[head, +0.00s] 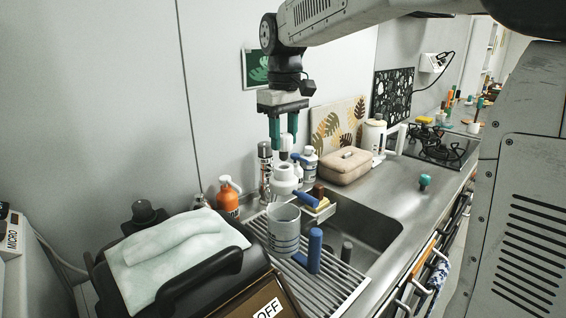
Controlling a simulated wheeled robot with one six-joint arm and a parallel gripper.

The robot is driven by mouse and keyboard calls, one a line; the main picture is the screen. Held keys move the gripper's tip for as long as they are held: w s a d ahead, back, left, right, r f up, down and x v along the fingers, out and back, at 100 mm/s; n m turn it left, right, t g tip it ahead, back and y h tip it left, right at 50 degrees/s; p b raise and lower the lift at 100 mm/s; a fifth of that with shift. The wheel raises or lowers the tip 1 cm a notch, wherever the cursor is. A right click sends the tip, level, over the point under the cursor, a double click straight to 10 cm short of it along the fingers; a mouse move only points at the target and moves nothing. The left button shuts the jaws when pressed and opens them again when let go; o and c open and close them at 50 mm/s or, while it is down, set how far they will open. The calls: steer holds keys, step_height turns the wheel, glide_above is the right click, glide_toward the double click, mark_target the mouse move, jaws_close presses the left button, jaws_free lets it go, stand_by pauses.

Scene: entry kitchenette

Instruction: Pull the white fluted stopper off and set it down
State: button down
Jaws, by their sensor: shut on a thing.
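My gripper (283,143) hangs above the drying rack with its teal fingers pointing down. It is shut on a small white piece, the stopper (286,142), which shows between and just below the fingertips. Its flutes are too small to make out. Directly below is a white rounded vessel (284,181) with a narrow top and a blue handle at its right. A narrow gap seems to lie between stopper and vessel, but I cannot tell for sure whether they are apart.
A grey ringed mug (284,231) with a blue handle stands on the drying rack (335,288). An orange bottle (228,201) stands left. The sink (362,222) and a beige box (344,168) lie right. Bare counter (400,190) shows around a teal-topped item (424,181).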

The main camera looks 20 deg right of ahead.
mark_target(284, 135)
steer(key=shift+r, duration=0.1)
steer(key=shift+r, duration=1.9)
